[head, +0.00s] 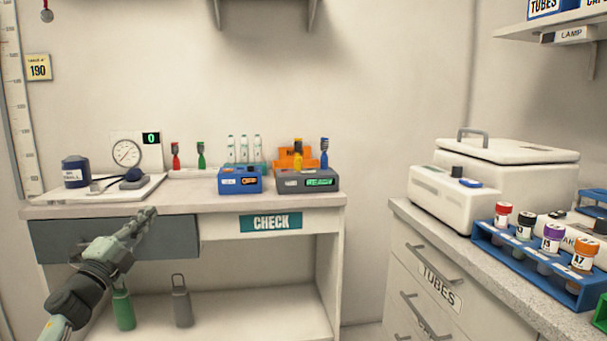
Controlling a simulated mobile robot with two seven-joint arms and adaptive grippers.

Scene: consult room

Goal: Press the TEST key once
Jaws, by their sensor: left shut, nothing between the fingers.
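No key with a readable TEST label shows in the head view. A dark grey device (292,184) with a lit green display (320,182) stands on the check table; the display seems to read READY. A blue device (226,185) with a small orange-framed window stands just left of it; its small lettering is too small to read. My left gripper (149,214) is shut and empty, in front of the table's front edge, to the left of both devices and apart from them. My right gripper is not in view.
A blood-pressure gauge (126,152) and cuff (76,172) sit on a tray at the table's left. Clear tubes (244,146) stand behind the blue device. The counter at right holds a white lidded machine (510,150) and a blue rack (545,276) of capped tubes.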

